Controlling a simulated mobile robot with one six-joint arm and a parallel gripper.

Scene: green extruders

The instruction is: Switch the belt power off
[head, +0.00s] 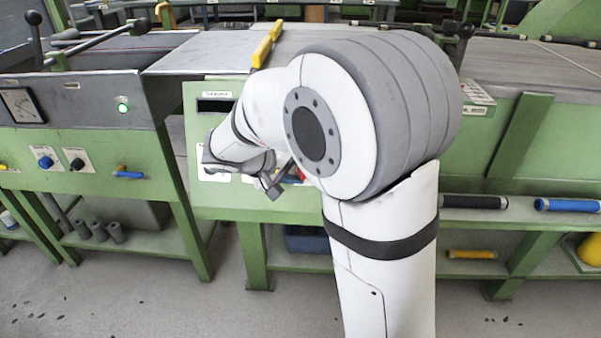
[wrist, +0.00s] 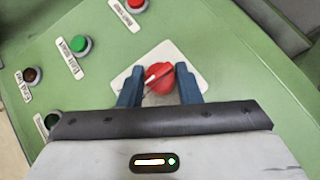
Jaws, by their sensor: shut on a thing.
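A red rotary knob (wrist: 160,80) with a white pointer mark sits on a white plate (wrist: 202,84) on the green panel in the wrist view. My gripper (wrist: 158,78) has its two blue fingers on either side of the knob and is shut on it. The pointer mark points to the left and slightly down in the wrist view. In the head view my gripper (head: 279,184) is at the green panel, and a bit of red shows beside it; my arm hides most of the knob.
Near the knob in the wrist view are a green button (wrist: 78,45), a red button (wrist: 136,4), a dark brown button (wrist: 33,75) and another dark control (wrist: 52,121). In the head view, a yellow bar (head: 267,45) lies on the machine top above my gripper.

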